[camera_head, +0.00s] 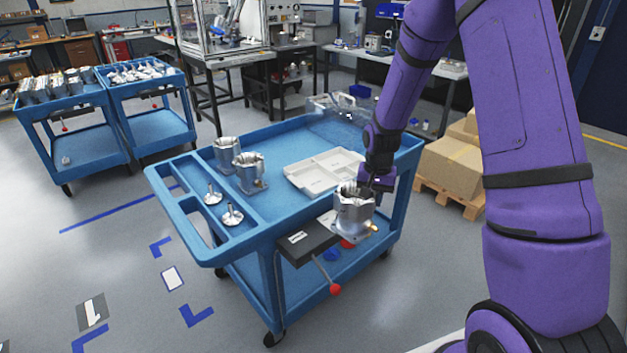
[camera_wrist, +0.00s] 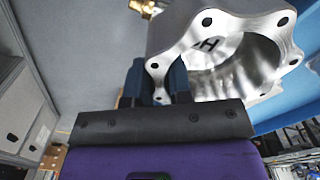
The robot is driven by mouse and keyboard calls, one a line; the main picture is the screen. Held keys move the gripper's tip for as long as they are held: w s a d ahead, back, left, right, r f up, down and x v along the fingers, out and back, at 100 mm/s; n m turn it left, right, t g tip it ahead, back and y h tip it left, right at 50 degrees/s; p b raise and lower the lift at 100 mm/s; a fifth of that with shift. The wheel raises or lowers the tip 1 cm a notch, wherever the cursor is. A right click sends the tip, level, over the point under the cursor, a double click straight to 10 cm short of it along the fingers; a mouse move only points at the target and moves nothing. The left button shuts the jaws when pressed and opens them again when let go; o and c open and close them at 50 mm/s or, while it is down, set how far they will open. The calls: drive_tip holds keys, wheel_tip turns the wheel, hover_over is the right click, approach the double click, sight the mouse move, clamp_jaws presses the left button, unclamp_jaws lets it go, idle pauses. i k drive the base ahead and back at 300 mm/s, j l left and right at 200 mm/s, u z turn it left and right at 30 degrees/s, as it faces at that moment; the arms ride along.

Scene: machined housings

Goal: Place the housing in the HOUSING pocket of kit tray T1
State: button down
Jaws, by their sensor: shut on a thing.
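A silver machined housing (camera_head: 352,212) with a square base flange is held by my gripper (camera_head: 377,184) at the near right side of the blue cart. In the wrist view the housing (camera_wrist: 282,58) shows its scalloped flange with bolt holes and its open bore. My gripper (camera_wrist: 160,85) is shut on the edge of that flange, with one blue finger on each side. The white kit tray (camera_head: 325,171) lies on the cart top behind the held housing. Its pockets look empty from here; their labels are too small to read.
Two more housings (camera_head: 250,173) stand on the blue cart (camera_head: 290,215), left of the tray. Two small shafted parts (camera_head: 232,214) sit in the cart's side recess. A clear bin (camera_head: 340,108) is at the back. A dark box with a red-knobbed lever (camera_head: 308,243) sticks out at the front.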

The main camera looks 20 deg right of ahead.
sight(316, 183)
drive_tip(key=i, duration=1.3)
